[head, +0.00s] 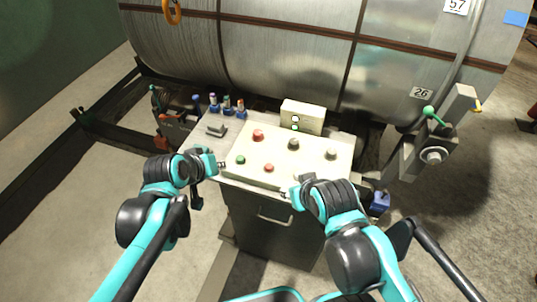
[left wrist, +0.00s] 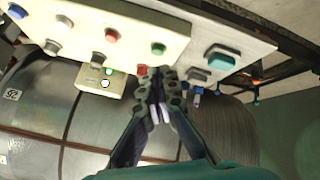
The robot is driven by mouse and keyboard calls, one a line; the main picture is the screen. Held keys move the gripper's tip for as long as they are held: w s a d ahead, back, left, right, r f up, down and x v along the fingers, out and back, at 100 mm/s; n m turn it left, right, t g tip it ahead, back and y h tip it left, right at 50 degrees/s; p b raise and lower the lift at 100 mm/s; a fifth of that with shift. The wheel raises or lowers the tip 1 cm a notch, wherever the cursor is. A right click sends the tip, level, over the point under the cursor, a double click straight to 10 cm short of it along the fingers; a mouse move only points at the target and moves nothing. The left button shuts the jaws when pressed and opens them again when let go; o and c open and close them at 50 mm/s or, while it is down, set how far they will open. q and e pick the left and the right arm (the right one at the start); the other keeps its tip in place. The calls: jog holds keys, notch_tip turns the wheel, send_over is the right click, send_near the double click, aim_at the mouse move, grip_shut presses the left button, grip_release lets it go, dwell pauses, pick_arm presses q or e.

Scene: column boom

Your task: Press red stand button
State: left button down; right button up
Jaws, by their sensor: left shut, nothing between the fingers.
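The sloped cream button panel (head: 310,165) on the metal stand carries two red buttons. One red button (head: 258,135) is at its back left, the other red button (head: 268,168) at its front middle. A green button (head: 240,160) sits at the front left. In the left wrist view the front red button (left wrist: 111,36) shows clear of my fingers. The back red button (left wrist: 141,69) is close beside my fingertips in the picture. My left gripper (head: 222,165) is shut and empty at the panel's left edge. My right gripper (head: 285,194) is at the front edge; its fingers are too small to judge.
A grey switch block (head: 216,130) and several coloured-top items lie at the left. A big metal cylinder (head: 290,50) fills the back.

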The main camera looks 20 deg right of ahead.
aim_at(267, 167)
pick_arm(q)
jog(key=w+d+r+g+h+p, duration=0.1)
jog(key=w+d+p, duration=0.3)
jog(key=d, duration=1.1)
jog(key=shift+h, duration=0.9)
pick_arm(e)
notch_tip(267, 167, up, 5)
jog(key=shift+r, duration=0.2)
jog(key=shift+f, duration=0.1)
pick_arm(q)
notch_tip(267, 167, down, 9)
jog(key=b, duration=0.7)
jog(key=shift+a+r, duration=0.1)
jog(key=shift+r, duration=0.1)
pick_arm(e)
notch_tip(267, 167, down, 7)
pick_arm(q)
jog(key=shift+f+b, duration=0.35)
jog(key=shift+b, duration=0.05)
pick_arm(e)
jog(key=shift+f, duration=0.3)
